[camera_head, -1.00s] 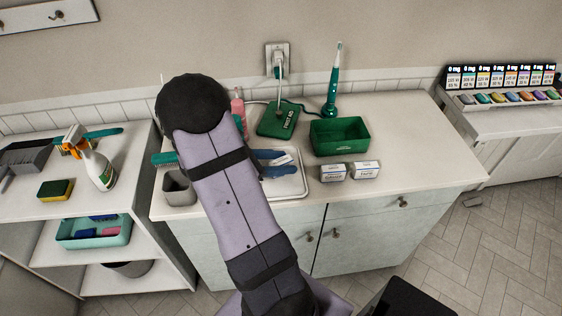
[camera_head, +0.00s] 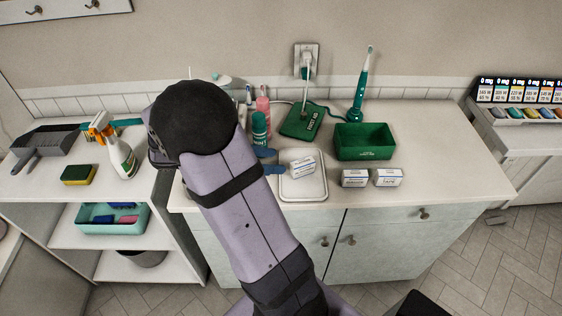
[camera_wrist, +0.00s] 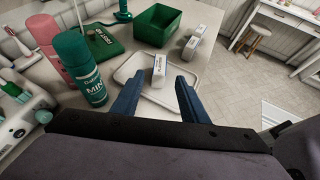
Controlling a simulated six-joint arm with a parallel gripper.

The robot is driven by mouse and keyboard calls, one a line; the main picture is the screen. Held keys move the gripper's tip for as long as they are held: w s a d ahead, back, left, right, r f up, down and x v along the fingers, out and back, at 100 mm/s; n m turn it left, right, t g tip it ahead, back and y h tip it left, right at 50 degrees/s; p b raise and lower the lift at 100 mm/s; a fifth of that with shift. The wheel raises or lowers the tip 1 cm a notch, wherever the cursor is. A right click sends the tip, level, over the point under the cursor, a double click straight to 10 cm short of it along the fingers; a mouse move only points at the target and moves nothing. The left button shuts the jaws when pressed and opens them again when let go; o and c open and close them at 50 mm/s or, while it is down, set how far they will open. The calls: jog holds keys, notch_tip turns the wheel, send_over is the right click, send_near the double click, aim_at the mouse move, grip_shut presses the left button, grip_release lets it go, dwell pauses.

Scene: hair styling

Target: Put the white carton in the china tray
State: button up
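A white carton (camera_head: 302,165) with a blue band and dark print appears to rest in the pale china tray (camera_head: 312,190), toward its back edge. In the wrist view the carton (camera_wrist: 159,72) stands on the tray (camera_wrist: 135,62), just past and between my fingertips, with a gap on each side. My gripper (camera_head: 272,161) has its blue fingers spread, left of the carton in the head view. The wrist view also shows my gripper (camera_wrist: 160,78) open. My arm hides part of the counter left of the tray.
Two similar cartons, one (camera_head: 355,178) beside another (camera_head: 388,177), sit right of the tray. Behind are a green bin (camera_head: 364,155), a first aid case (camera_head: 302,121) and an electric toothbrush (camera_head: 358,95). A green can (camera_wrist: 82,72) and pink bottle (camera_wrist: 50,48) stand close left of my gripper.

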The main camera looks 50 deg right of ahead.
jog(key=shift+w+a+r, duration=0.15)
jog(key=shift+a+r, duration=0.1)
jog(key=shift+a, duration=0.1)
jog(key=s+a+f+m+t+y, duration=0.2)
jog(key=s+a+f+m+y, duration=0.1)
jog(key=a, duration=0.8)
jog(key=s+a+f+m+t+y, duration=0.2)
jog(key=a+f+m+y, duration=0.3)
jog(key=a+m+y, duration=0.3)
jog(key=s+a+m, duration=0.1)
jog(key=a+m, duration=0.1)
jog(key=a, duration=0.2)
jog(key=shift+s+t, duration=0.25)
jog(key=shift+t, duration=0.15)
notch_tip(320, 180, up, 5)
jog(key=p, duration=0.4)
jog(key=shift+p, duration=0.4)
